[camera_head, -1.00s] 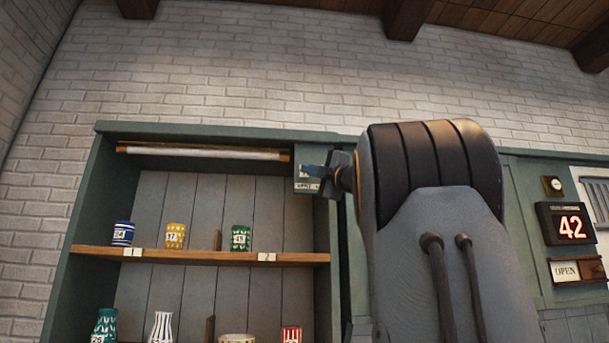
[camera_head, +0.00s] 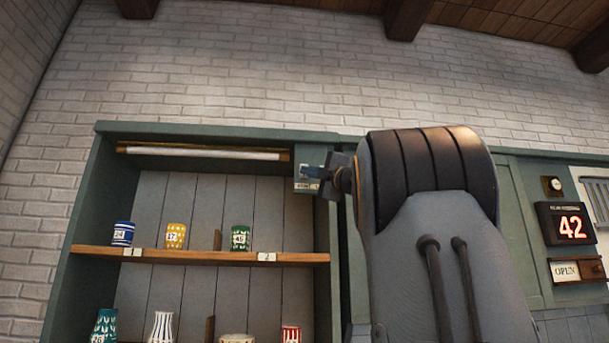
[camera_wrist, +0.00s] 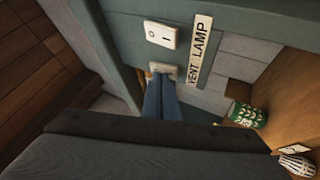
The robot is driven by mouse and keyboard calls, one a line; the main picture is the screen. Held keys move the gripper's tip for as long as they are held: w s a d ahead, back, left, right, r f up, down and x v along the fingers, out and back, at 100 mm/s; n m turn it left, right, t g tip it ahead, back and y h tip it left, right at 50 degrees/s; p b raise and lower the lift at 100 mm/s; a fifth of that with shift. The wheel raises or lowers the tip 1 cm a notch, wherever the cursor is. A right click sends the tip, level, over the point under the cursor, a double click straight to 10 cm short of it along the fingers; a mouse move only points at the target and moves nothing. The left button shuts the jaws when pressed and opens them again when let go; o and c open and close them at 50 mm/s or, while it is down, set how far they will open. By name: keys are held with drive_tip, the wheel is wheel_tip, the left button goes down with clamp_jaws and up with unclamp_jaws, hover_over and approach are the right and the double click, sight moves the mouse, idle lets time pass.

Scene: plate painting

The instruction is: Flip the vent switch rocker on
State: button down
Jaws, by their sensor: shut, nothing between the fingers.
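In the wrist view, the vent switch (camera_wrist: 169,69) is a small pale rocker plate on the green cabinet panel, beside the word VENT on a white label (camera_wrist: 203,40). My gripper (camera_wrist: 160,80), with blue fingers, is shut and empty, its tips at the vent switch and overlapping it. They hide part of the rocker, so I cannot tell its position or whether they touch it. The lamp switch (camera_wrist: 162,34), a white plate with a round mark and a line, sits apart, beside the word LAMP. In the head view, my gripper (camera_head: 308,172) covers part of the switch panel.
The green cabinet's open shelf (camera_head: 200,255) lies left of the gripper and holds patterned cups, including a green cup (camera_head: 240,238). A pale tube (camera_head: 205,153) runs under the cabinet top. A red-digit display (camera_head: 570,224) hangs far right.

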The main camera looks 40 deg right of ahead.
drive_tip(key=shift+s, duration=0.1)
drive_tip(key=shift+s+a+r, duration=0.1)
drive_tip(key=shift+s+a, duration=0.2)
drive_tip(key=shift+s, duration=0.2)
drive_tip(key=s+a, duration=0.1)
drive_tip(key=s, duration=0.1)
drive_tip(key=s+a+b, duration=0.1)
drive_tip(key=s, duration=0.1)
drive_tip(key=shift+s+a+r, duration=0.1)
drive_tip(key=shift+a+r, duration=0.2)
drive_tip(key=shift+r, duration=0.05)
idle(0.3)
idle(0.4)
